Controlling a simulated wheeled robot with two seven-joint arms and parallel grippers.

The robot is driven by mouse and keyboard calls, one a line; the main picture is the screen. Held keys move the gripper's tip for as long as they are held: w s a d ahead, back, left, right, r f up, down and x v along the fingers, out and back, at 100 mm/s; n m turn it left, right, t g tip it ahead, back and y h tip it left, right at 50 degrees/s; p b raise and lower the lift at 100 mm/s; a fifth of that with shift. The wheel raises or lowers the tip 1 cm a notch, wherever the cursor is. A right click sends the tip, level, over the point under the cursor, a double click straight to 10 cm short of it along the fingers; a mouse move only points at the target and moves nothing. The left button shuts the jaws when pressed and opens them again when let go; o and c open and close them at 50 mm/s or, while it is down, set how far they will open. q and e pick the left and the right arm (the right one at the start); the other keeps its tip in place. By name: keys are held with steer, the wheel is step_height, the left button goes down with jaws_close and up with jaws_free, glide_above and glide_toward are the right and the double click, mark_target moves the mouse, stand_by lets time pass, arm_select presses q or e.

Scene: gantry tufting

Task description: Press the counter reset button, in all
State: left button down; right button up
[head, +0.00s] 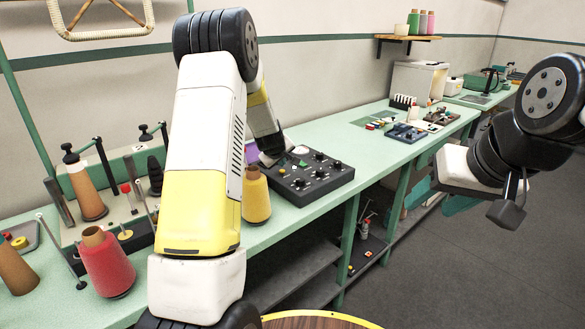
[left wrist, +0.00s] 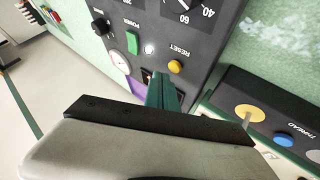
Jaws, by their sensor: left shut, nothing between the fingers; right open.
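The dark control panel (head: 318,172) lies on the green bench, with knobs and small coloured buttons. In the left wrist view, the round yellow button (left wrist: 175,67) sits beside the word RESET on this panel. My left gripper (left wrist: 166,84) is shut and empty. Its green fingertips appear just below the yellow button in that view; I cannot tell whether they touch the panel. In the head view the left hand (head: 268,157) is at the panel's left end, partly hidden by my arm. My right gripper (head: 446,199) is open and empty, away from the bench on the right.
A second dark panel (left wrist: 240,88) marked THREAD lies to the right. Yellow (head: 256,196) and red (head: 107,262) thread cones stand on the bench near my left arm.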

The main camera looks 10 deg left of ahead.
arm_select(q)
steer(key=shift+f, duration=0.2)
stand_by(0.6)
steer(key=shift+f, duration=0.25)
steer(key=shift+f, duration=0.45)
stand_by(0.7)
steer(key=shift+r, duration=0.9)
steer(key=shift+r, duration=2.5)
